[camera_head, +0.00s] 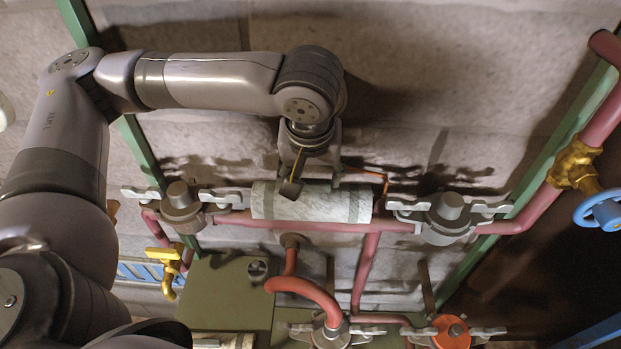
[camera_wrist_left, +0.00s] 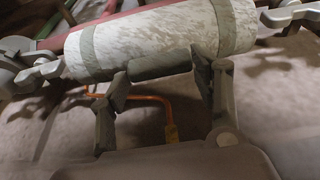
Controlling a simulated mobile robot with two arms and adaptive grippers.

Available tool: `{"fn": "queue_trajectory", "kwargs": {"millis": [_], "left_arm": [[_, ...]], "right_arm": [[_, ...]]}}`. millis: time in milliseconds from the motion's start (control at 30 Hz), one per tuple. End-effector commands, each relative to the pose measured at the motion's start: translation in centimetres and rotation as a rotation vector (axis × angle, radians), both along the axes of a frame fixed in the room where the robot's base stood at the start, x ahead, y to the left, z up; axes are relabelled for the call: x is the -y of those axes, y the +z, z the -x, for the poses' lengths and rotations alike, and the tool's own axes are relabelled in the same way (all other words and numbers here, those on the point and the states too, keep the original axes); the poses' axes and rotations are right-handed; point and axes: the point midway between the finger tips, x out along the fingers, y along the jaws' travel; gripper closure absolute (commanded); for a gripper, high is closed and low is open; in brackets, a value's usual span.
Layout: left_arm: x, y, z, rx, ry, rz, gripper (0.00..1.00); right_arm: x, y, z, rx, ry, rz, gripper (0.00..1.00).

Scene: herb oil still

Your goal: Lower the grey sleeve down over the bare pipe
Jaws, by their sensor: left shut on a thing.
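The grey sleeve (camera_head: 330,204) is a pale mottled cylinder with a darker band near each end. It lies lengthwise along the bare pipe (camera_head: 390,226), a pinkish-red horizontal pipe that shows past both ends and along the sleeve's lower edge. I cannot tell if they touch. My left gripper (camera_head: 313,187) comes from above, shut on the sleeve's dark grip bar. In the left wrist view the gripper's fingers (camera_wrist_left: 164,80) stand at both ends of that bar, with the sleeve (camera_wrist_left: 155,40) behind. The pipe (camera_wrist_left: 88,24) shows there beyond it. My right gripper is not in view.
Winged clamps flank the sleeve at left (camera_head: 180,207) and right (camera_head: 446,215). A thin orange tube (camera_head: 372,172) runs close behind it. A red branch pipe (camera_head: 305,290) and a green panel (camera_head: 222,295) lie below. A blue handwheel (camera_head: 600,208) is at far right.

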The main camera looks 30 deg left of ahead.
Motion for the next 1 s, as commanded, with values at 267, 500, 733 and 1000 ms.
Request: {"fn": "queue_trajectory", "kwargs": {"millis": [267,500,733,1000], "left_arm": [[0.1,-2.9,0.1,0.001,-0.003,0.001,0.95],[0.1,-4.4,0.2,-0.002,-0.002,0.0,0.95],[0.1,-5.4,0.2,0.0,-0.002,0.0,0.95],[0.1,-5.5,0.1,0.0,-0.002,0.0,0.95]], "right_arm": [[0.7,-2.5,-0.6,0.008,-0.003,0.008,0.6],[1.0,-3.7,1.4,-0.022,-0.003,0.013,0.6],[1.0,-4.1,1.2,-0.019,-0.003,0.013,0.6],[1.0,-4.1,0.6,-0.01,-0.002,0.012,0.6]]}}
